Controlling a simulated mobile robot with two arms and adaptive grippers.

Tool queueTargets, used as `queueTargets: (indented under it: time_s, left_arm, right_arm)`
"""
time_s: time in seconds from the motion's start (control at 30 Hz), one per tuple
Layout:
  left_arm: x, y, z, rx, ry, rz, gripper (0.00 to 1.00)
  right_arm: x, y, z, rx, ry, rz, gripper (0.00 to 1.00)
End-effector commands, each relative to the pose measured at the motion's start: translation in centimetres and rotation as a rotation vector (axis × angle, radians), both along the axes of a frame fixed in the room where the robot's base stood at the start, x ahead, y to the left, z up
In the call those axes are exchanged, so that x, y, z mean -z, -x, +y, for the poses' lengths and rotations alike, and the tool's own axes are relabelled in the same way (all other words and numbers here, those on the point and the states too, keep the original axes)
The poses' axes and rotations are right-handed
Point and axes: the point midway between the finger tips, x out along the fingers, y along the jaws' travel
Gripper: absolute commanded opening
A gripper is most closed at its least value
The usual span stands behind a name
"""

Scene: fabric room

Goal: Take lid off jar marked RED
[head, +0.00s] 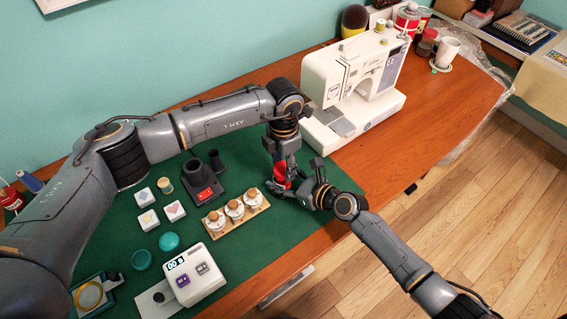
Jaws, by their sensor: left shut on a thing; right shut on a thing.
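The fingers hide most of the jar. I cannot make out its lid, its marking, or which part each gripper holds. Several small jars with wooden tops stand in the wooden rack (238,226), just left of the grippers.
A white sewing machine (352,75) stands behind the grippers. The table's front edge is close to the right gripper.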

Motion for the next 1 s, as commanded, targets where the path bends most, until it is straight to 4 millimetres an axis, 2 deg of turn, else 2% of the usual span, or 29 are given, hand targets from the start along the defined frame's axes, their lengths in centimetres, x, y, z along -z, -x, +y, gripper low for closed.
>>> queueTargets:
  time_s: [0.8, 1.0]
  left_arm:
    - [-0.01, -0.01, 0.06, -1.655, -0.002, 0.002, 0.10]
    - [-0.06, -0.03, 0.08, -1.968, -0.001, 0.002, 0.10]
  right_arm:
    - [0.10, 0.02, -0.08, 0.000, 0.002, 0.001, 0.00]
    - [0.09, 0.02, -0.07, 0.000, 0.002, 0.001, 0.00]
